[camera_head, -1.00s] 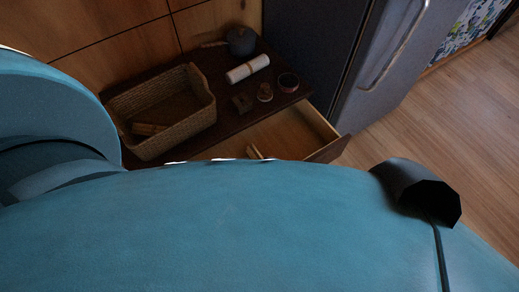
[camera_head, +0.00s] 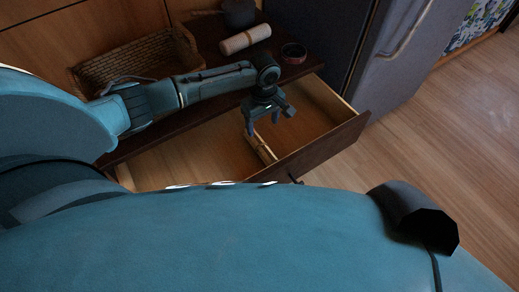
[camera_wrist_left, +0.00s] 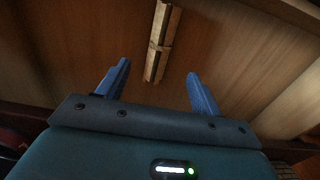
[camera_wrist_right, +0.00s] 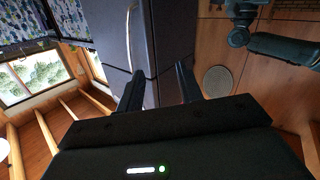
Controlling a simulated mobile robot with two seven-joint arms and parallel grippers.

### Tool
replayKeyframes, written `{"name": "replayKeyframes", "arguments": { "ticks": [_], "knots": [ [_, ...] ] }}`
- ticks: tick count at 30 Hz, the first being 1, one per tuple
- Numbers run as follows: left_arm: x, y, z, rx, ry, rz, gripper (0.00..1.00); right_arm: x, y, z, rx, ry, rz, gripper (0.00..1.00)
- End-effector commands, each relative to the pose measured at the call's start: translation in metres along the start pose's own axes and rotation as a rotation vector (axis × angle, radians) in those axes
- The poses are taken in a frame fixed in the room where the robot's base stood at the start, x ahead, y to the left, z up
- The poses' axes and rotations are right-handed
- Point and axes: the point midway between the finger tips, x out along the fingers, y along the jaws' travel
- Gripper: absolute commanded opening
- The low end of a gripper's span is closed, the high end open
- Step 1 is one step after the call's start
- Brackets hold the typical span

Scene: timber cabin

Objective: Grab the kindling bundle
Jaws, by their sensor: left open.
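The kindling bundle (camera_head: 262,147), several pale sticks with a band around them, lies in the open drawer (camera_head: 190,160) under the dark cabinet top. My left gripper (camera_head: 270,121) hangs above the drawer, open, fingers pointing down and close over the bundle. In the left wrist view the bundle (camera_wrist_left: 162,42) shows just beyond and between the two blue fingertips (camera_wrist_left: 158,70), with nothing held. My right gripper (camera_wrist_right: 160,72) shows only in its own wrist view, fingers apart and empty, facing the fridge.
On the cabinet top are a wicker basket (camera_head: 130,58), a white roll (camera_head: 245,40), a small dark round dish (camera_head: 293,53) and a dark pot (camera_head: 240,13). The drawer front (camera_head: 325,147) bounds the bundle's near side. The fridge (camera_head: 385,60) stands to the right.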

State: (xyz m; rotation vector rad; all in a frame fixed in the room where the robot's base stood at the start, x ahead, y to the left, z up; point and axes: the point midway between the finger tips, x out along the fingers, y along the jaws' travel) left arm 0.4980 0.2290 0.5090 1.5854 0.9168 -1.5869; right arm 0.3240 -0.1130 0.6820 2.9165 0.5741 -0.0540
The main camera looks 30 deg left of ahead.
Motion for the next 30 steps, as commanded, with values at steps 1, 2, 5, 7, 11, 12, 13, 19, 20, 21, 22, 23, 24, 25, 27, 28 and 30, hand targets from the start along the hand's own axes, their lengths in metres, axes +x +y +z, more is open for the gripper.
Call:
{"name": "replayKeyframes", "arguments": {
  "ticks": [1,2,5,7,11,12,13,19,20,21,22,23,24,25,27,28,30],
  "knots": [
    [0.015,0.0,0.001,0.002,-0.001,-0.002,0.66,0.001,-0.002,0.004,-0.009,0.027,-0.002,0.36],
    [0.021,-0.001,0.001,0.002,-0.001,-0.002,0.66,0.001,-0.003,0.004,-0.016,0.046,-0.004,0.36],
    [0.041,0.0,0.001,0.003,-0.001,-0.001,0.66,0.002,-0.007,0.004,-0.036,0.11,-0.01,0.36],
    [0.052,0.0,0.001,0.003,-0.001,0.001,0.66,0.002,-0.009,0.002,-0.047,0.149,-0.016,0.36],
    [0.064,0.001,0.001,0.004,-0.001,0.003,0.66,0.001,-0.013,-0.001,-0.059,0.196,-0.025,0.36],
    [0.065,0.001,0.002,0.004,-0.001,0.003,0.66,0.001,-0.013,-0.002,-0.06,0.204,-0.026,0.36],
    [0.067,0.001,0.002,0.005,-0.001,0.003,0.66,0.001,-0.013,-0.002,-0.061,0.208,-0.027,0.36],
    [0.095,-0.002,0.001,0.006,0.0,0.001,0.66,0.004,-0.015,0.002,-0.026,0.235,-0.033,0.36],
    [0.1,-0.002,0.001,0.006,0.0,0.002,0.66,0.005,-0.016,0.002,-0.019,0.24,-0.034,0.36],
    [0.105,-0.002,0.001,0.006,0.0,0.003,0.66,0.005,-0.016,0.002,-0.009,0.247,-0.036,0.36],
    [0.109,-0.002,0.002,0.006,0.0,0.002,0.66,0.006,-0.016,0.001,-0.001,0.25,-0.037,0.36],
    [0.112,-0.002,0.002,0.006,0.0,0.002,0.66,0.006,-0.016,0.0,0.005,0.252,-0.039,0.36],
    [0.115,-0.002,0.002,0.005,0.0,0.003,0.66,0.006,-0.016,0.0,0.011,0.254,-0.04,0.36],
    [0.117,-0.002,0.002,0.005,-0.001,0.004,0.66,0.006,-0.017,-0.001,0.015,0.255,-0.041,0.36],
    [0.119,-0.002,0.002,0.005,-0.001,0.004,0.66,0.006,-0.017,-0.002,0.022,0.257,-0.043,0.36],
    [0.119,-0.002,0.002,0.005,-0.001,0.004,0.66,0.006,-0.017,-0.002,0.024,0.257,-0.044,0.36],
    [0.118,-0.002,0.002,0.005,-0.002,0.004,0.66,0.006,-0.017,-0.003,0.026,0.257,-0.044,0.36]
  ]
}}
